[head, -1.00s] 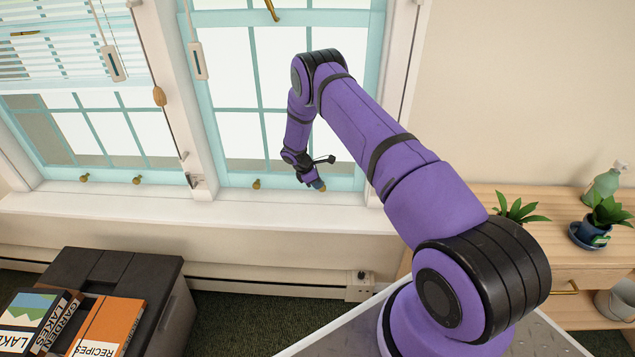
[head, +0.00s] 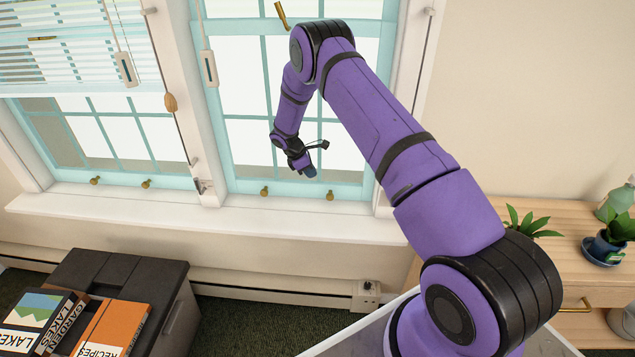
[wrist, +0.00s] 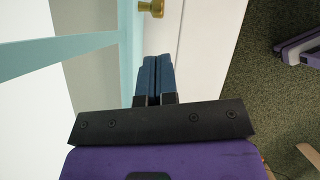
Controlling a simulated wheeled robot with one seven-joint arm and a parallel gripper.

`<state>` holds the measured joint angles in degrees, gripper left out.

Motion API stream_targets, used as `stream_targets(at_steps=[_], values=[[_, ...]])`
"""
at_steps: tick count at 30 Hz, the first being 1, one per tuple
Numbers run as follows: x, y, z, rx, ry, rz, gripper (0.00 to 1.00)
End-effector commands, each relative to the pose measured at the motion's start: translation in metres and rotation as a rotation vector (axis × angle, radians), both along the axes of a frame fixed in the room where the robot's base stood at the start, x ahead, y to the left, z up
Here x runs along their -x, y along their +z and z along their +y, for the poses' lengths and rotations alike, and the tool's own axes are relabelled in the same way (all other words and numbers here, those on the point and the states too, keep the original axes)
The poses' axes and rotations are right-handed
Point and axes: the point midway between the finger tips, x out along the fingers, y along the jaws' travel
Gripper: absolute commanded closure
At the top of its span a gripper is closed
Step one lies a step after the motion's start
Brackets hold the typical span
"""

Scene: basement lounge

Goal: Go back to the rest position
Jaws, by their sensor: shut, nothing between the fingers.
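My gripper (head: 310,171) is at the end of my purple arm, in front of the lower part of the right-hand window (head: 245,130) in the head view. It looks small and far off there. In the wrist view my gripper (wrist: 153,80) has its two blue fingers pressed together with nothing between them. A brass knob (wrist: 152,8) on the turquoise window frame shows just beyond the fingertips. The fingers look apart from it, though I cannot tell the exact distance.
The white sill (head: 200,218) runs below the windows. A dark cabinet (head: 165,275) with books (head: 112,328) on it stands at lower left. A wooden dresser (head: 545,215) with potted plants (head: 605,247) is at right. Green carpet (head: 250,325) lies between them.

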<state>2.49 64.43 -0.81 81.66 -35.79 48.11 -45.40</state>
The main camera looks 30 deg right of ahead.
Motion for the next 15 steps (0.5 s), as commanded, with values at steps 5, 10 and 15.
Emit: stream_targets(at_steps=[5, 10, 15], values=[[-0.003, 0.016, 0.008, 0.000, -0.001, 0.000, 1.00], [-0.004, 0.020, 0.010, 0.000, -0.001, 0.000, 1.00], [-0.004, 0.032, 0.011, -0.002, -0.012, -0.013, 1.00]])
